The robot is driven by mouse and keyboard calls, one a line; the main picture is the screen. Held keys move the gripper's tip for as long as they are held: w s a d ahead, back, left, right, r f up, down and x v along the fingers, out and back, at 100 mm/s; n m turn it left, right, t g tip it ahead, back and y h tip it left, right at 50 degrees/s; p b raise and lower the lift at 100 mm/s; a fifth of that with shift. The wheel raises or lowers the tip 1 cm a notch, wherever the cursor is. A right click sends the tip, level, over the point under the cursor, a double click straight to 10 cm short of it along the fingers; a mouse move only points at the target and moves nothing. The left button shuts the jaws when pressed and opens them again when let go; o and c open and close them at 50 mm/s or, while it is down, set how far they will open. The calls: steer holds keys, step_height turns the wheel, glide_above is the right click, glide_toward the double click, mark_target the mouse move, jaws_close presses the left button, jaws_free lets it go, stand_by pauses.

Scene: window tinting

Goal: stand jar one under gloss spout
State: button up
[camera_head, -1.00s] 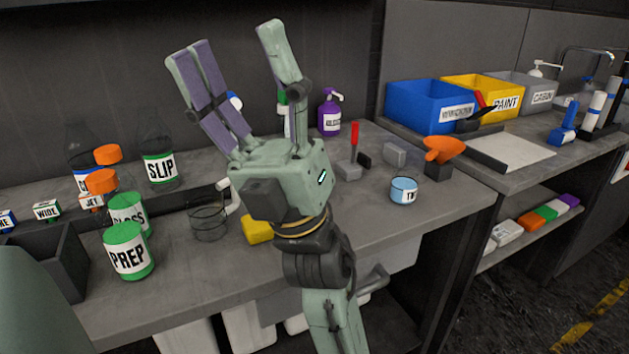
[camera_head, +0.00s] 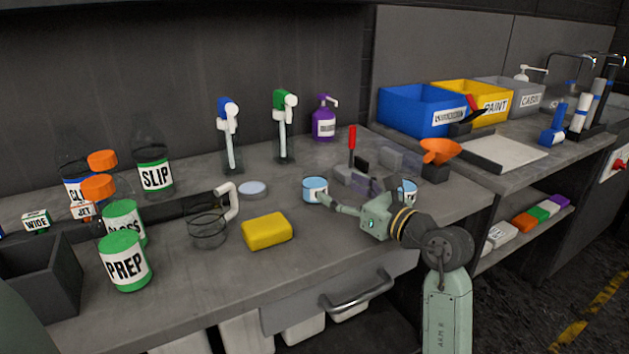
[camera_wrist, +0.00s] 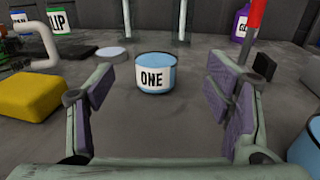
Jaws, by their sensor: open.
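Jar one (camera_head: 315,188) is a small pale blue jar standing upright on the bench. Its ONE label faces me in the wrist view (camera_wrist: 153,78). My gripper (camera_head: 341,191) is low over the bench, open and empty. In the wrist view the jar is ahead, between the two spread fingers and slightly beyond their tips, with no visible contact. Two upright spouts stand behind at the wall: one with a green top (camera_head: 284,125) and one with a blue top (camera_head: 229,130). I can read no GLOSS label on either. A green GLOSS bottle (camera_head: 124,222) is at the left.
A second blue jar (camera_head: 408,188) stands right of my gripper, partly hidden. A red-handled tool (camera_head: 352,142) is behind the gripper. Bench between jar one and the spouts is clear.

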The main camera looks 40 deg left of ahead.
mark_target(323, 180)
steer(key=a, duration=0.2)
steer(key=a+p, duration=0.1)
steer(key=a, duration=0.1)
steer(key=a+p, duration=0.1)
steer(key=a, duration=0.1)
steer(key=shift+w+r, duration=0.25)
steer(key=shift+w+a+f, duration=0.1)
steer(key=shift+a, duration=0.2)
steer(key=c, duration=1.4)
steer(key=shift+o, duration=0.2)
